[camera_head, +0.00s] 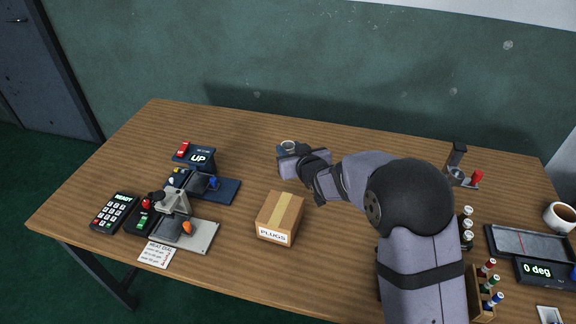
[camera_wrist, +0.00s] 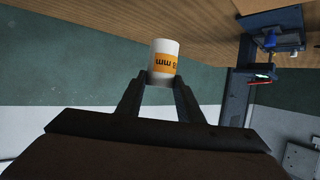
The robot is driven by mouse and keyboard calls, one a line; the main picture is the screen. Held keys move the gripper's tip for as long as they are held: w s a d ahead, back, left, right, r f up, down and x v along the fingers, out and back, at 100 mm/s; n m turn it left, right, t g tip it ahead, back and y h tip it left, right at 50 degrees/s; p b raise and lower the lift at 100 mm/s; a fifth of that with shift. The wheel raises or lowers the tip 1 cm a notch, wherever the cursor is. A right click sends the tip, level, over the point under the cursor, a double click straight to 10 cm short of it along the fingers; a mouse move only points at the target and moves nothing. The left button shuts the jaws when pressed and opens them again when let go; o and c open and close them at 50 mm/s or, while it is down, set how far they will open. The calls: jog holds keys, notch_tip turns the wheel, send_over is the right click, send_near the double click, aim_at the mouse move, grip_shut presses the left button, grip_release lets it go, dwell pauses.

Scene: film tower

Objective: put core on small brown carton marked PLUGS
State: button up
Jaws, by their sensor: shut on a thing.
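The core is a small white cylinder with an orange label in the wrist view (camera_wrist: 166,47). My gripper (camera_wrist: 163,84) is shut on its lower part in that picture, with one finger on each side. In the head view, my gripper (camera_head: 290,152) is above the table, behind the carton. The core's round top (camera_head: 288,144) shows there as a small ring, mostly hidden by the gripper. The small brown carton marked PLUGS (camera_head: 265,223) stands shut on the table, with a pale tape strip along its bare top. The core is apart from the carton.
Left of the carton are a grey-based press (camera_head: 200,236), a blue device reading UP (camera_head: 222,190), a keypad (camera_head: 115,212) and a paper card (camera_head: 156,254). At right are bottles (camera_head: 467,228), a scale reading 0 deg (camera_head: 540,271) and a mug (camera_head: 560,217). The back-left table is clear.

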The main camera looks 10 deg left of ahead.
notch_tip(320, 180, up, 10)
jog(key=p, duration=0.4)
jog(key=shift+a+f, duration=0.15)
jog(key=shift+f, duration=0.05)
notch_tip(320, 180, up, 2)
jog(key=s+p, duration=0.2)
jog(key=n+g+y+p, duration=0.2)
send_over(284, 214)
notch_tip(284, 214, down, 3)
jog(key=shift+f+p, duration=0.4)
jog(key=shift+f, duration=4.8)
